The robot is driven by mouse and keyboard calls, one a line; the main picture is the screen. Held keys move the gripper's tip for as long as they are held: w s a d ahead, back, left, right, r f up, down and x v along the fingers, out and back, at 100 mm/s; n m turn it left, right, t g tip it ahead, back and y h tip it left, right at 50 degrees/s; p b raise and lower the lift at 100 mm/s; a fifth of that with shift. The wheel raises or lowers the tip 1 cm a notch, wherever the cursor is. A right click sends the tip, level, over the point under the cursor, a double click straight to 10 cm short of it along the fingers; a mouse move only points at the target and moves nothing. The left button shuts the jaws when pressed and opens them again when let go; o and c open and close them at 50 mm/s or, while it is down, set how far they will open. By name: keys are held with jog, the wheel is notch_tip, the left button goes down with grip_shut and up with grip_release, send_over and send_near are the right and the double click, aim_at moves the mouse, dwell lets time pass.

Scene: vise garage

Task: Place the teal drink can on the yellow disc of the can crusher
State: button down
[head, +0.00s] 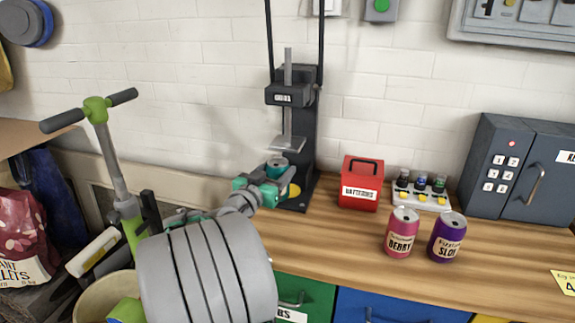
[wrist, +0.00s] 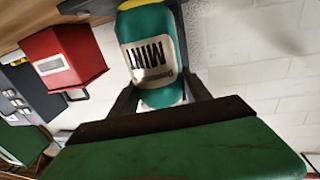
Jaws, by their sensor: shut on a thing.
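The teal drink can (head: 277,164) is in my gripper (head: 265,184), at the can crusher (head: 302,150) in the head view. In the wrist view the can (wrist: 152,50) has a pale label and sits between the two fingers. The yellow disc (head: 294,190) shows partly beside my gripper, low on the crusher. A bit of yellow shows at the can's far end in the wrist view. The can looks upright, below the crusher's raised press plate (head: 287,143). I cannot tell whether its base touches the disc.
A red box (head: 360,184) stands right of the crusher; it also shows in the wrist view (wrist: 62,58). Farther right are a pink can (head: 402,233), a purple can (head: 447,237), a small bottle rack (head: 421,194) and a grey safe (head: 518,168). The front middle of the wooden bench is clear.

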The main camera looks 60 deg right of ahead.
jog(key=d, duration=0.4)
jog(key=d+f, duration=0.1)
jog(key=d, duration=0.2)
jog(key=shift+a+f, duration=0.2)
jog(key=shift+f, duration=0.05)
jog(key=shift+f, duration=0.2)
jog(key=shift+c, duration=2.4)
grip_release()
jog(key=shift+r, duration=0.15)
jog(key=shift+w+a, duration=0.1)
jog(key=shift+a, duration=0.15)
jog(key=a+b, duration=0.1)
jog(key=a, duration=1)
jog(key=shift+a, duration=0.3)
